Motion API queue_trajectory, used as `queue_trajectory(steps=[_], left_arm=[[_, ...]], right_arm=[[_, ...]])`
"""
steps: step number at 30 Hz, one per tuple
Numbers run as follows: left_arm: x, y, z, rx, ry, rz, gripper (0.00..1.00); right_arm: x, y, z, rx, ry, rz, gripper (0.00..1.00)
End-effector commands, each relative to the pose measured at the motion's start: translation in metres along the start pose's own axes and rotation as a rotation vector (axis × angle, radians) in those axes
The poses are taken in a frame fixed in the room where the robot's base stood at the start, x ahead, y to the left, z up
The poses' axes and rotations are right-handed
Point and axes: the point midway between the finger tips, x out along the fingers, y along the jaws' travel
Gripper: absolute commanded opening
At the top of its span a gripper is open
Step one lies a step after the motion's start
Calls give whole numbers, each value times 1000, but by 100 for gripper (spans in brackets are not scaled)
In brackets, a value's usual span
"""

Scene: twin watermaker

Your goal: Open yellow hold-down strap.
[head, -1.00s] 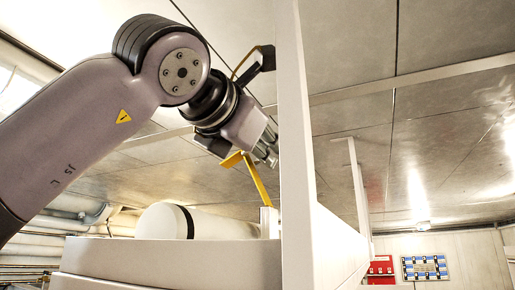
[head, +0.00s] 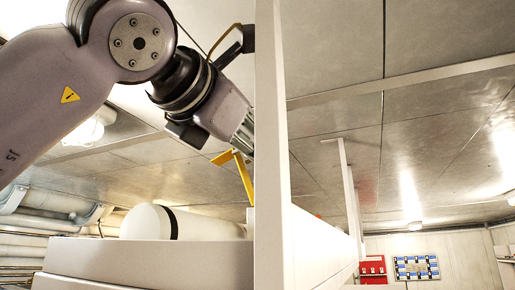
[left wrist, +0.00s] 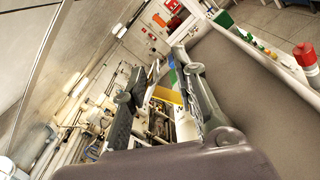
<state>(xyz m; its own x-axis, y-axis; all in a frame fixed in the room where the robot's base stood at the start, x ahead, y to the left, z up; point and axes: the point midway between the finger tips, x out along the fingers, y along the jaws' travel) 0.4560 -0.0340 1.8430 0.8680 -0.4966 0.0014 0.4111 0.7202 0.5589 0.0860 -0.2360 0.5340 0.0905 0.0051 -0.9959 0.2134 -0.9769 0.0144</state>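The yellow strap (head: 243,178) stands up at a slant in the head view, beside a white post and above a white ledge. Its upper end bends left into a flat tab. My left gripper (head: 247,132) is just above the strap, its fingertips partly hidden behind the post. In the left wrist view its two fingers (left wrist: 167,62) stand apart, open. A yellow piece (left wrist: 168,95) shows between them, probably the strap; no grip on it is visible. My right gripper is in neither view.
The white post (head: 268,120) rises close to the left gripper. A white cylinder (head: 200,226) with a black band lies behind the white ledge (head: 150,258). A red box (head: 373,269) and a blue-and-white panel (head: 416,267) are on the far wall. Pipes run at lower left.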

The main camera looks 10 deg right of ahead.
Motion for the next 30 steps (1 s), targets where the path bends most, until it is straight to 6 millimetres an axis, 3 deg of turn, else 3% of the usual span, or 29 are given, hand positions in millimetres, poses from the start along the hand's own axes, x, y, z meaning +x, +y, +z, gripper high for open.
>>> queue_trajectory(steps=[6,12,23,30], left_arm=[[-49,1,0,1,-2,1,26],[-75,1,-2,-1,2,0,26],[-82,0,-2,-2,2,-2,26],[-78,11,-11,-32,8,-11,12]], right_arm=[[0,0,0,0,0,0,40],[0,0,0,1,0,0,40],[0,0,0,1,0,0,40],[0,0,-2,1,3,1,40]])
